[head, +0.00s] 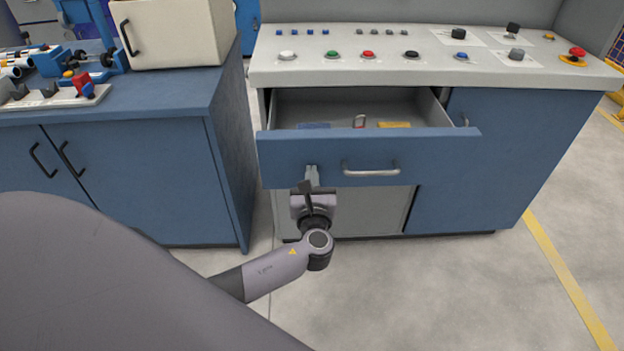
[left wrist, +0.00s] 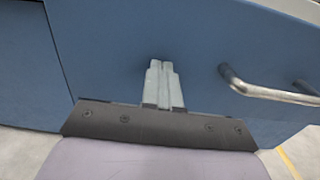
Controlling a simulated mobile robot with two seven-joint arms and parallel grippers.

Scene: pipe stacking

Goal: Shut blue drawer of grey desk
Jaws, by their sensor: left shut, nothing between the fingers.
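The blue drawer (head: 290,158) of the grey desk (head: 420,68) is pulled open, and its inside shows in the head view. My right gripper is not in view.
Inside the drawer lie a blue item (head: 313,125), a red-and-metal item (head: 360,121) and a yellow item (head: 394,124). A blue cabinet (head: 130,170) with a cream box (head: 175,35) stands at the left. The floor (head: 450,290) in front of the desk is clear.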

